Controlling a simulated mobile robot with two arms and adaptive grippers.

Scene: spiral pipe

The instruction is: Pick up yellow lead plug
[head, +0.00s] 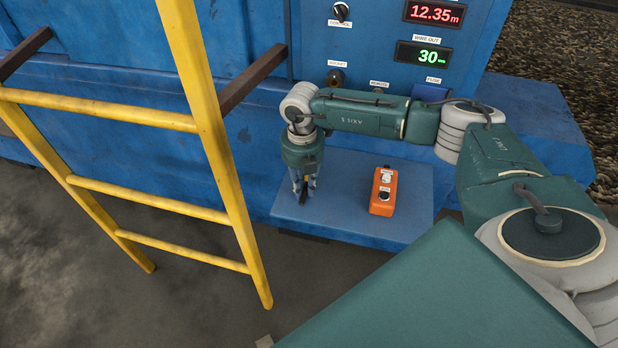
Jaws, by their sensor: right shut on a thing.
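My right gripper (303,192) points down above the left part of the blue shelf (340,225), left of the orange box. My left gripper is not in view.
An orange control box (383,192) stands on the shelf. A yellow ladder (213,125) leans close on the left of the gripper. Behind is a blue panel with a red display (434,12), a green display (423,56), a knob (340,11) and a round socket (335,78).

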